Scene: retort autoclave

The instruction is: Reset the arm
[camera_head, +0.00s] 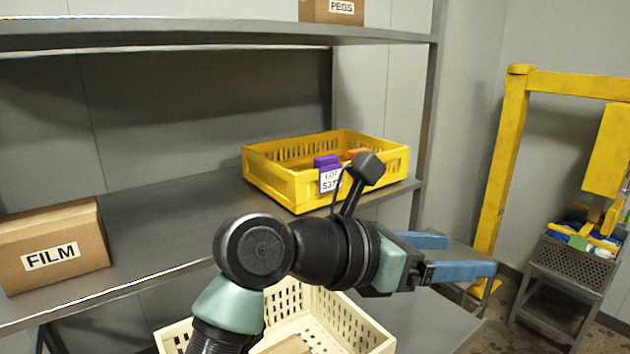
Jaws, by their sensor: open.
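My arm comes up from the bottom of the head view, with its black and pale green links bent toward the right. My gripper (462,256) has two blue fingers that point right and stand apart, with nothing between them. It is in front of the grey shelf, to the lower right of a yellow crate (282,189). My arm hides part of the shelf and part of a cream crate below.
The yellow crate on the shelf (150,233) carries a purple clip and a lot tag. A FILM box (52,243) sits at left, a PEGS box (331,11) above. The cream crate (352,328) is below my arm. At right stand a yellow frame (503,150) and a stool (568,288) bearing a dark basket (575,262).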

